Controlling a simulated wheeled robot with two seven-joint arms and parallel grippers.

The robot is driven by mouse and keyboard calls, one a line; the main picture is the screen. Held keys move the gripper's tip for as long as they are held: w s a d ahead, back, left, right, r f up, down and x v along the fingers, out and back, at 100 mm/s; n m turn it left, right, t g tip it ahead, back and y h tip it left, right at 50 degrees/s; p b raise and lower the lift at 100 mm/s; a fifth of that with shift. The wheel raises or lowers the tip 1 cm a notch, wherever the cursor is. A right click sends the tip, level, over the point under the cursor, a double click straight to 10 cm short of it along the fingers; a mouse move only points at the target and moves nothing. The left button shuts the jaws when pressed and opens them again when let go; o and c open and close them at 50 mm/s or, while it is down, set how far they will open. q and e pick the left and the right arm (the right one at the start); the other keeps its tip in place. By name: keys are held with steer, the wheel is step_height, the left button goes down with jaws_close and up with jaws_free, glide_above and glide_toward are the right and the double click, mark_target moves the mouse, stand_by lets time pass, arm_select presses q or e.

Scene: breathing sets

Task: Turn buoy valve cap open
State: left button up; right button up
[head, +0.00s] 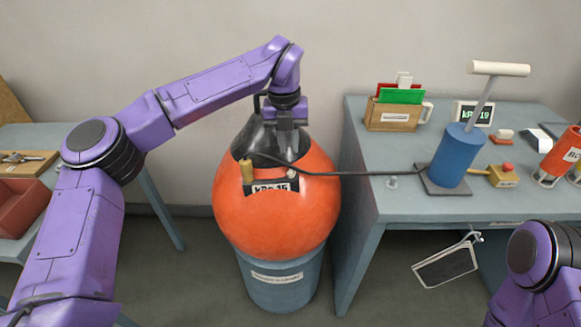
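A round orange buoy (275,205) with a dark grey top (245,140) sits on a blue-grey drum-shaped stand (280,287). My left gripper (289,150) points down over the dark top, with its fingers at or just above it. The fingers are small and partly merge with the grey behind them, so their opening is unclear. I cannot make out the valve cap under the gripper.
A black hose (375,173) runs from the buoy to a blue hand pump (455,155) on the right table (360,185). A gauge plate (271,187) is on the buoy's front. The left table holds a red bin (20,205). A dark panel (446,266) hangs below the right table.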

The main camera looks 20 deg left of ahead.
mark_target(291, 170)
arm_select(q)
steer(key=f, duration=0.8)
steer(key=shift+d+f+p, duration=0.1)
steer(key=shift+d+p, duration=0.15)
steer(key=shift+p, duration=0.15)
jaws_close()
steer(key=shift+n+b, duration=0.35)
steer(key=shift+n, duration=0.05)
jaws_free()
step_height(291, 170, up, 11)
steer(key=shift+a+f+b, duration=0.2)
steer(key=shift+a+b, duration=0.1)
